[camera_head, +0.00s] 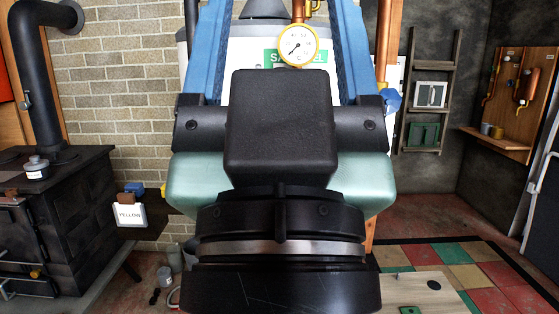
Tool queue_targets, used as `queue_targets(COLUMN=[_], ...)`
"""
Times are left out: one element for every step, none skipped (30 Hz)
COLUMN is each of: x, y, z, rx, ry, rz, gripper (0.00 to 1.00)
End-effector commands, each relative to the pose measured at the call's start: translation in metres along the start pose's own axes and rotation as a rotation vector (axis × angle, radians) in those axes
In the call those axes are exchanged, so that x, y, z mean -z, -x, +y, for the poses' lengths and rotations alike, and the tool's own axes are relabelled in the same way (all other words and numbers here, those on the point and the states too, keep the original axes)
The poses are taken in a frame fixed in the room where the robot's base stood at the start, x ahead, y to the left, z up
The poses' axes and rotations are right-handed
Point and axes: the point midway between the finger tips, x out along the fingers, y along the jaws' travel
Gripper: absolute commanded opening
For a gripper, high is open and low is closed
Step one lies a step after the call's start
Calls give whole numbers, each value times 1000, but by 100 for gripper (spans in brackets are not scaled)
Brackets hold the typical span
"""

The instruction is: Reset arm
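My gripper (277,45) fills the middle of the head view, seen from behind. Its black wrist and a black box are in front. Two blue fingers rise on either side, well apart, and their tips run out of the top edge. The gripper looks open, and I see nothing held between the fingers. Behind the gap are a white tank (252,48) with a green label and a round pressure gauge (298,45).
A black stove (65,220) with a thick pipe stands at left. A wooden ladder shelf (428,90) and a wall-mounted wooden panel (515,100) are at right. Coloured floor tiles (480,275) show at lower right.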

Motion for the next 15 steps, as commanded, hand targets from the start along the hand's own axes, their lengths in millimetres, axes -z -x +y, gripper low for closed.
queue_targets(x=[18, 24, 31, 38, 44, 53, 60, 67, 75, 82, 88, 97, 104, 110, 119], y=[-19, -26, -34, -41, -48, -57, -64, -72, -81, -88, -94, -104, -110, -117, -126], z=[0, 0, 0, 0, 0, 0, 0, 0, 0, 0, -1, -1, -1, -1, -1], rx=[0, 1, 1, 1, 1, 1, 1, 2, 2, 2, 2, 2, 2, 2, 2], ry=[0, 0, -1, -1, -1, -1, -1, -1, -1, -1, -1, -1, -2, -2, -2], rz=[0, 0, 0, 0, 0, 0, -1, -1, -1, -1, -1, -1, -1, -1, -1], gripper=[74, 74, 74, 74, 74, 74, 74, 74, 74, 74, 74, 74, 74, 74, 74])
